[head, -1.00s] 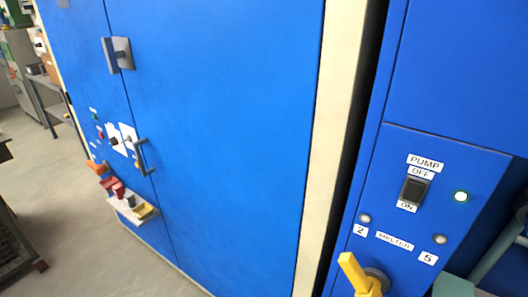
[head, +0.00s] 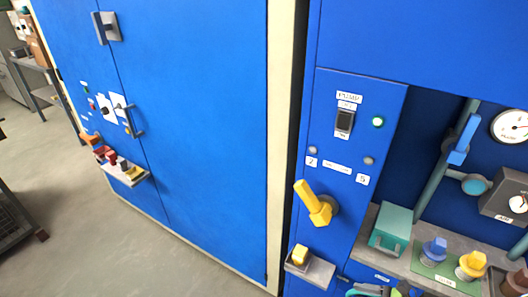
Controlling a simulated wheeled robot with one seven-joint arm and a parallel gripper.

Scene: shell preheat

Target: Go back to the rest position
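My gripper is not clearly in view. The head view shows a tall blue cabinet (head: 205,120) with two doors and grey handles. Right of it is a blue control panel (head: 335,225) with a black PUMP switch (head: 344,121), a lit green lamp (head: 378,122) and a yellow lever (head: 313,203). The lever leans up and to the left, toward the mark 2. Some small dark and greenish parts (head: 372,290) are cut off at the bottom edge; I cannot tell what they are.
A small ledge (head: 311,270) with a yellow block juts out below the lever. At right, a grey shelf (head: 408,262) holds a teal box (head: 391,229), a blue knob (head: 434,249) and a yellow knob (head: 471,264). A gauge (head: 512,126) is above. Floor (head: 130,245) at left is clear.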

